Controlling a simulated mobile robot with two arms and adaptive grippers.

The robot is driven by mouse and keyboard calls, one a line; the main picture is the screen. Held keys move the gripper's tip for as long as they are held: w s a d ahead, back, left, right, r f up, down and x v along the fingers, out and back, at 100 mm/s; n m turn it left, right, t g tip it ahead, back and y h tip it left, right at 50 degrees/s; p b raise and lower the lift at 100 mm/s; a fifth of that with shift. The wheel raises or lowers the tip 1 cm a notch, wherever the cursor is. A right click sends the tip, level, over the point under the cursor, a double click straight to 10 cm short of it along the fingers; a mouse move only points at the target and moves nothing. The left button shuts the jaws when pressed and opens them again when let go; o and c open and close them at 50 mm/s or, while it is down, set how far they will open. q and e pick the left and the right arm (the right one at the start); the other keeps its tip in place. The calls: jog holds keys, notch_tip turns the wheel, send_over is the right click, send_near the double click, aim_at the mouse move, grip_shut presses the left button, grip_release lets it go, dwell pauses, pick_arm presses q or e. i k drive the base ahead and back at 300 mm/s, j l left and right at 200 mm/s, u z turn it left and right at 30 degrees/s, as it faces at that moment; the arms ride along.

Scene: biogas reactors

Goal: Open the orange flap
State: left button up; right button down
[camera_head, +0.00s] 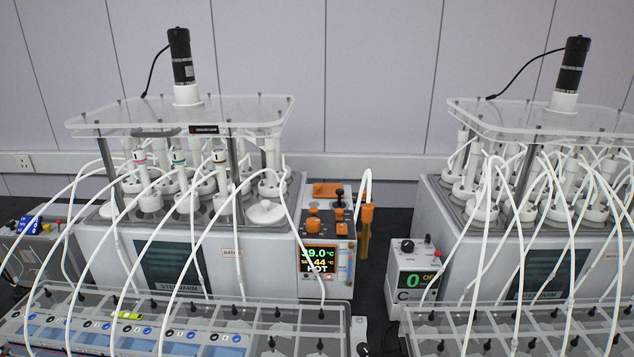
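The orange flap (325,190) is a small orange piece on top of the heating unit (326,262) between the two reactor baths. It appears to lie flat on the unit's top, at the back left of a black knob (339,197). From this view I cannot tell for certain whether it is fully closed. Neither of my grippers shows in the head view, so nothing of mine is near the flap.
The heating unit has orange knobs (313,225) and a lit display (319,259). An orange-topped tube (367,214) stands at its right. White hoses arch over the left reactor bath (180,260) and pass before the unit. A second control box (414,273) stands right, beyond a dark gap.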

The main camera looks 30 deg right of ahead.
aim_at(328, 186)
jog(key=z, duration=1.05)
jog(key=j+z, duration=0.45)
jog(key=j, duration=0.8)
